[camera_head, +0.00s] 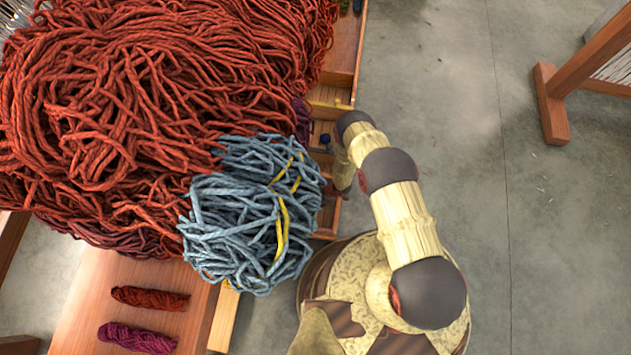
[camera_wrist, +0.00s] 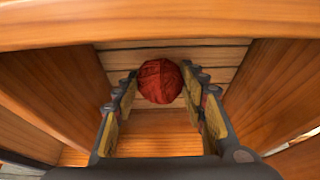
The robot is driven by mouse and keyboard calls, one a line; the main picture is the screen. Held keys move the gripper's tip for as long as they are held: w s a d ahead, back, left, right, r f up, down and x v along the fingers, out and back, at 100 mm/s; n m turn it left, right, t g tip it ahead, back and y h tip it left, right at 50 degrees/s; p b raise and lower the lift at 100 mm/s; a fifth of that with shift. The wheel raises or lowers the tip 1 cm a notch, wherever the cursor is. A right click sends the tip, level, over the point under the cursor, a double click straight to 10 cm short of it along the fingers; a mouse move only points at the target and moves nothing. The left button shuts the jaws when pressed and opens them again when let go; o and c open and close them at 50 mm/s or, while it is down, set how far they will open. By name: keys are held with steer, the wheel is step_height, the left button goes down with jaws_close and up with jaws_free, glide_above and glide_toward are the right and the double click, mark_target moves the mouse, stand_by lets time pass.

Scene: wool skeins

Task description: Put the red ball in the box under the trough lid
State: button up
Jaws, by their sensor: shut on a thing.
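The red ball (camera_wrist: 160,81) is a wound ball of dark red yarn, in the upper middle of the wrist view. My gripper (camera_wrist: 162,88) is shut on it, with one finger on each side. The ball is inside a wooden compartment, with side walls (camera_wrist: 55,85) left and right and a slatted surface behind. I cannot tell whether the ball touches the wood. In the head view my gripper is mostly hidden beside the wooden trough (camera_head: 345,52), and the ball does not show. I cannot tell which piece is the trough lid.
A large heap of red wool (camera_head: 130,110) and a blue-grey skein heap with yellow strands (camera_head: 250,215) crowd the trough's left side. Small red (camera_head: 150,298) and purple (camera_head: 137,337) skeins lie on a wooden board. A wooden frame (camera_head: 590,70) stands right; the floor between is clear.

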step_height(320, 180, down, 3)
steer(key=shift+r+b, duration=0.1)
steer(key=shift+b, duration=0.4)
steer(key=shift+s, duration=0.1)
steer(key=o, duration=1.1)
steer(key=p+v, duration=0.5)
steer(key=v, duration=0.7)
steer(key=shift+r, duration=0.15)
